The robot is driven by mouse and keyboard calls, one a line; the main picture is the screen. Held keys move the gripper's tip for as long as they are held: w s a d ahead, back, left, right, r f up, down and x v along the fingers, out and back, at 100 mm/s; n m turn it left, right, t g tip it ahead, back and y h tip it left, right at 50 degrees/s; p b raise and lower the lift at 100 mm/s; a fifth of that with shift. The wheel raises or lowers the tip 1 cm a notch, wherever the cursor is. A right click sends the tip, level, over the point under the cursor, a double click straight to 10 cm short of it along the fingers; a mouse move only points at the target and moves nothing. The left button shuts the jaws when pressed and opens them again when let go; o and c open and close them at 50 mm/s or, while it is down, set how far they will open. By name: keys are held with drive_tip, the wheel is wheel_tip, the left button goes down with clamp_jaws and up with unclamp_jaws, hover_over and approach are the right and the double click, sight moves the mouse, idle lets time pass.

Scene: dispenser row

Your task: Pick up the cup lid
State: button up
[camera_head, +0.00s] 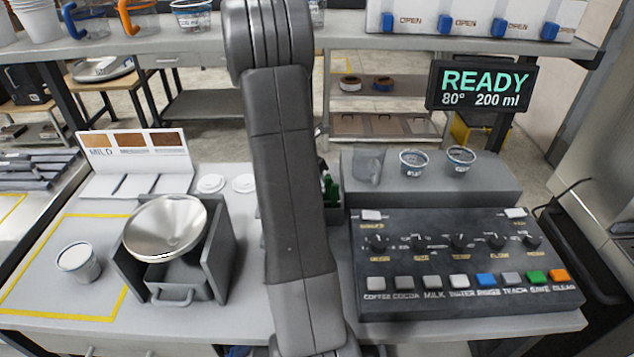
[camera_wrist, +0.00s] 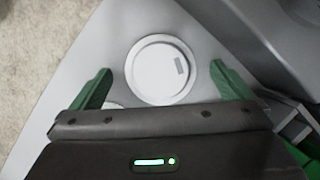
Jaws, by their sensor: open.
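Two white round cup lids lie flat on the grey counter in the head view, a left lid (camera_head: 211,183) and a right lid (camera_head: 244,183). In the wrist view one white lid (camera_wrist: 162,69) with a small grey slot lies between the green fingers of my gripper (camera_wrist: 162,85). The fingers stand apart on either side of it, and the gripper holds nothing. Part of a second white lid (camera_wrist: 115,105) shows at the left finger, mostly hidden by the gripper body. In the head view my arm hides the gripper, apart from a bit of green at its right edge.
A metal bowl (camera_head: 166,226) sits in a grey holder (camera_head: 222,240) left of my arm. A white-topped cup (camera_head: 78,262) stands in a yellow-outlined area. A button panel (camera_head: 460,262) and small cups (camera_head: 413,162) are at right. A colour card stand (camera_head: 135,150) is behind the bowl.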

drive_tip(key=c, duration=1.1)
drive_tip(key=shift+o, duration=0.2)
